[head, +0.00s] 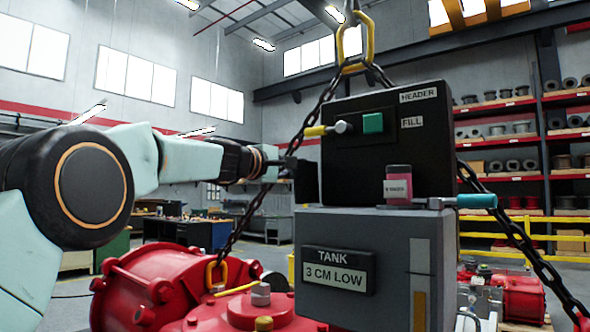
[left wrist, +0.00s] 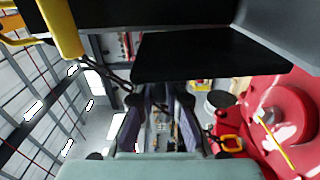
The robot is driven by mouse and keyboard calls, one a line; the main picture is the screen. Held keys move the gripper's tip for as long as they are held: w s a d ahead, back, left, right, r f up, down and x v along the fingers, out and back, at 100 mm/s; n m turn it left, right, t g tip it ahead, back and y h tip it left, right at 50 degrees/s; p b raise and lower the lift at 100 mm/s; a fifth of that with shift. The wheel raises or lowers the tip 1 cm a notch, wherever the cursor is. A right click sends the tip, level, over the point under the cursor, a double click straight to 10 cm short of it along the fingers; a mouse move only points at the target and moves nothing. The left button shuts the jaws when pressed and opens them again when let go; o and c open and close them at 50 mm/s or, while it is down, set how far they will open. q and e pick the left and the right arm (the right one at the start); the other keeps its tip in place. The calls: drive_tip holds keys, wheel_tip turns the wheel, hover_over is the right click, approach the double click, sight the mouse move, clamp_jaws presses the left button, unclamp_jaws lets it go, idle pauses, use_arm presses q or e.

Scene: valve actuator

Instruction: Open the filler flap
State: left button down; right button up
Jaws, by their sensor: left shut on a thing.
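A black header box (head: 385,150) with "HEADER" and "FILL" labels stands on a grey tank (head: 380,240) marked "3 CM LOW". A dark panel, which looks like the filler flap (head: 306,184), stands out at the box's left side; it shows as a flat black plate in the left wrist view (left wrist: 205,55). My left gripper (head: 287,163) reaches in from the left to this panel. In the left wrist view its fingers (left wrist: 160,95) are at the plate's edge and shut on it. The exact contact is partly hidden. My right gripper is not in view.
A pink-labelled bottle (head: 398,186) and a teal-handled tool (head: 470,201) rest on the tank top. Chains (head: 318,112) slope down past both sides. Red machinery (head: 165,285) stands below left.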

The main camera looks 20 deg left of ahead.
use_arm(q)
drive_tip(key=shift+w+a+f, duration=0.2)
drive_tip(key=shift+a+f, duration=0.2)
drive_tip(key=shift+a, duration=0.05)
drive_tip(key=shift+f, duration=0.2)
drive_tip(key=c, duration=1.4)
unclamp_jaws()
drive_tip(key=shift+a+r, duration=0.15)
drive_tip(key=shift+a, duration=0.05)
drive_tip(key=shift+d+r, duration=0.1)
drive_tip(key=shift+d, duration=0.1)
drive_tip(key=v, duration=1.2)
